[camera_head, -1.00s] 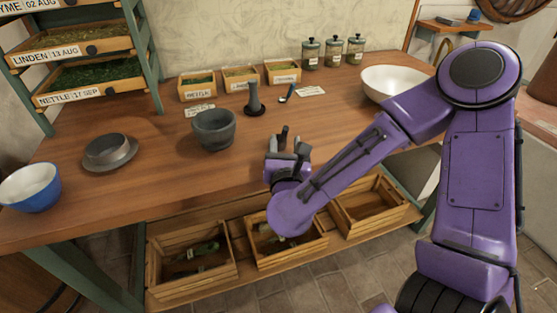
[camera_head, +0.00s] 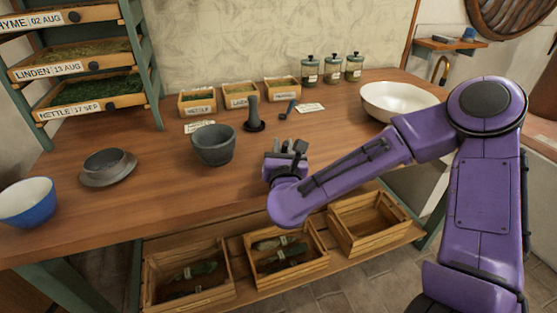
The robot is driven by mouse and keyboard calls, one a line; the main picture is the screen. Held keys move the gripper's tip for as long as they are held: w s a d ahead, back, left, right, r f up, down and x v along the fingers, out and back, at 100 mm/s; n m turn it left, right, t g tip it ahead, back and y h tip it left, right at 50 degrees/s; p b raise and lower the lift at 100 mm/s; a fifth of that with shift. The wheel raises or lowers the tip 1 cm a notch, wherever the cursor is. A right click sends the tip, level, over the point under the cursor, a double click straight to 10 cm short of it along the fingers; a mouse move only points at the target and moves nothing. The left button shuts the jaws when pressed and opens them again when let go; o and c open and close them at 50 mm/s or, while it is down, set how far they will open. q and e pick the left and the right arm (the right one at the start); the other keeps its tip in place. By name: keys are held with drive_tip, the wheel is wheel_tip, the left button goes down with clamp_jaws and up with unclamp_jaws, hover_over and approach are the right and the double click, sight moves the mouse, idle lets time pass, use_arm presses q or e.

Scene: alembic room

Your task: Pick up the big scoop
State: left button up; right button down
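A small dark scoop (camera_head: 288,109) lies on the wooden table, right of the upright grey pestle (camera_head: 253,113). It is the only scoop I can make out, and I cannot tell whether it is the big one. My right gripper (camera_head: 293,147) is above the table's front part, nearer to me than the scoop and apart from it. Its dark fingers look apart with nothing between them. My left gripper is not in view.
A grey mortar (camera_head: 213,146) stands left of my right gripper. A white bowl (camera_head: 400,101) is at the right, behind my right arm. Labelled herb boxes (camera_head: 240,101) and lidded jars (camera_head: 332,72) stand at the back. Wooden crates (camera_head: 190,299) sit on a shelf below.

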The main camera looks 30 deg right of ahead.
drive_tip(key=shift+r, duration=0.6)
drive_tip(key=s+r, duration=0.1)
drive_tip(key=r, duration=0.1)
drive_tip(key=s+r, duration=0.1)
drive_tip(key=r, duration=0.1)
drive_tip(key=s+a+r, duration=0.1)
drive_tip(key=s+r, duration=0.1)
drive_tip(key=r, duration=0.1)
drive_tip(key=shift+p, duration=0.4)
drive_tip(key=s+a+r+b, duration=0.2)
drive_tip(key=s+r+b, duration=0.2)
drive_tip(key=s+b, duration=0.5)
drive_tip(key=shift+s+a+r+b, duration=0.3)
drive_tip(key=shift+r+b, duration=0.1)
drive_tip(key=shift+b, duration=0.45)
